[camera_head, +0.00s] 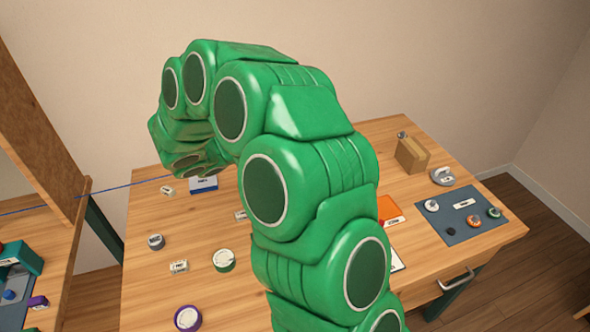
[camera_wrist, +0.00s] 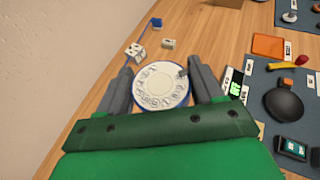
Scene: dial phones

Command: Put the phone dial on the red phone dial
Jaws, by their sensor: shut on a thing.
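In the wrist view, a round white phone dial (camera_wrist: 163,88) with a blue rim and a ring of finger marks sits between the two grey fingers of my gripper (camera_wrist: 160,70). The gripper is shut on this dial at its sides. In the head view my green arm bends over the table, and the gripper and held dial are hidden behind it. I cannot pick out a red phone dial for certain. A green-rimmed dial (camera_head: 224,261) and a purple-rimmed dial (camera_head: 188,318) lie on the table's front left.
The wooden table (camera_head: 140,275) has small labelled blocks (camera_head: 179,266) at left. An orange square (camera_wrist: 268,46) and a black round thing (camera_wrist: 284,104) lie at right in the wrist view. A dark mat (camera_head: 455,222) with small items and a wooden box (camera_head: 411,155) are at right.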

